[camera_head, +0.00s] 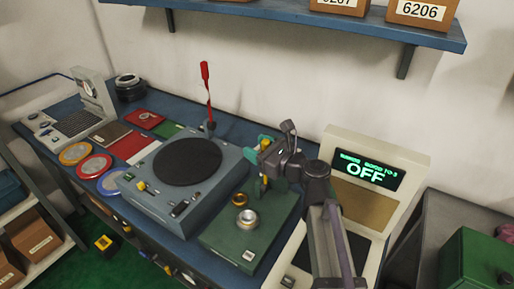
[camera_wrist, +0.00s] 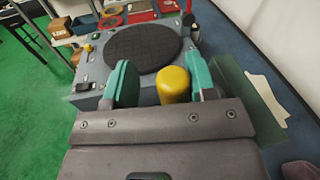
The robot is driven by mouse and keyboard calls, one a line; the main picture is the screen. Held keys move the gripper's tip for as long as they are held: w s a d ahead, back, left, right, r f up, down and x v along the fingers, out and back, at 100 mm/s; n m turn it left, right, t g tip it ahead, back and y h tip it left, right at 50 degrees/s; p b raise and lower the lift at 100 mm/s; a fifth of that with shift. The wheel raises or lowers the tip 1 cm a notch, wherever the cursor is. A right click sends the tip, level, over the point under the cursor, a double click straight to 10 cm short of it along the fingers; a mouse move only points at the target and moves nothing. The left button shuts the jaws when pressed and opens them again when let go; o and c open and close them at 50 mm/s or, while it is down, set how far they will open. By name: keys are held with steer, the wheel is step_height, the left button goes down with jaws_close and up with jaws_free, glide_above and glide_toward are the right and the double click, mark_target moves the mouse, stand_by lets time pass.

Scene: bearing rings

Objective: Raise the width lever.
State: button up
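The wrist view shows a yellow knob (camera_wrist: 174,85), which I take for the width lever's handle, between the teal fingers of my gripper (camera_wrist: 160,88). A gap shows between the left finger and the knob; the right finger overlaps its edge, and I cannot tell if they touch. My gripper (camera_head: 262,163) is open above the green gauge base (camera_head: 222,236) in the head view. Yellow also shows by the fingers there, but my wrist hides most of the lever. A metal ring (camera_head: 247,219) sits on the base, below and left of my gripper.
A grey machine with a black disc (camera_head: 187,161) and an upright red lever (camera_head: 206,85) stands to the left. A display (camera_head: 368,169) reading OFF is at right. Coloured trays (camera_head: 95,166) lie farther left. A shelf (camera_head: 290,14) hangs above.

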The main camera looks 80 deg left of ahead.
steer(key=v, duration=1)
steer(key=shift+w+d, duration=0.3)
